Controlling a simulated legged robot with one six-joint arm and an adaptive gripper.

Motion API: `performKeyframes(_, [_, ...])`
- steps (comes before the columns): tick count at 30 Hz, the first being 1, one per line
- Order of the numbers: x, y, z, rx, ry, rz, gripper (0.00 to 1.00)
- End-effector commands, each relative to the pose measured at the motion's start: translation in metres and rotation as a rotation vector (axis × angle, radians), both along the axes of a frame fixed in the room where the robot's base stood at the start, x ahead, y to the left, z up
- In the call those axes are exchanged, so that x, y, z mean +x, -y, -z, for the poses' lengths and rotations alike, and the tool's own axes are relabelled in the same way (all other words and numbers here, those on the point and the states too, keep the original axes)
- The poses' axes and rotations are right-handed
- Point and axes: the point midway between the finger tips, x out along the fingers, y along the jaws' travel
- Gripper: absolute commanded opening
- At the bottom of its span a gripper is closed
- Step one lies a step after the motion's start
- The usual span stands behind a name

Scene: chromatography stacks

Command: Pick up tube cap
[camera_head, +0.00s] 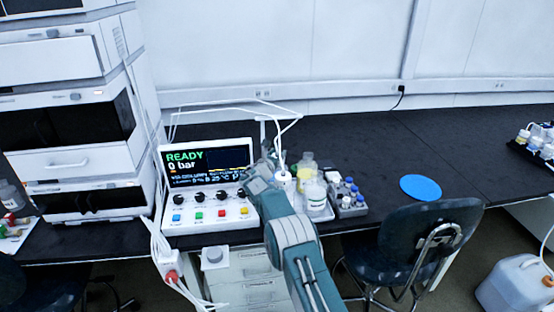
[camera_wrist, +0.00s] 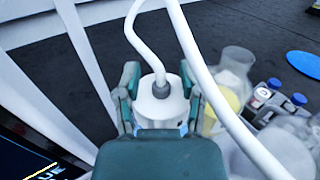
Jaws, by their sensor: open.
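The tube cap (camera_wrist: 158,106) is white and round, with a grey fitting on top and a white tube running up out of it. In the wrist view it sits between the two green fingers of my gripper (camera_wrist: 159,80), which is open around it. I cannot tell whether either finger touches it. In the head view the white cap (camera_head: 283,178) shows just right of my gripper (camera_head: 268,166), among the bottles. My gripper's palm hides the lower front of the cap in the wrist view, and what is under it.
A control panel (camera_head: 205,212) stands close on the left. Clear bottles (camera_head: 315,195) and a grey vial rack (camera_head: 348,200) stand close on the right. A loose white tube (camera_wrist: 200,75) crosses in front of the wrist camera. The bench around the blue disc (camera_head: 421,188) is clear.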

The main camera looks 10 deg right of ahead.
Motion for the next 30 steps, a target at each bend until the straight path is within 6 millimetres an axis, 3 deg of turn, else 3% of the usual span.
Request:
performKeyframes(3, [0.0,0.0,0.0,0.0,0.0,0.0,0.52])
performKeyframes(4, [0.0,0.0,0.0,0.0,0.0,0.0,0.47])
performKeyframes(7, [0.0,-0.001,0.0,0.0,0.0,0.0,0.03])
performKeyframes(8, [0.0,-0.001,0.0,0.0,0.0,0.0,0.0])
performKeyframes(22, [0.0,-0.001,-0.004,0.0,0.001,-0.001,0.0])
performKeyframes(30, [0.0,-0.001,-0.035,0.001,0.004,-0.001,0.0])
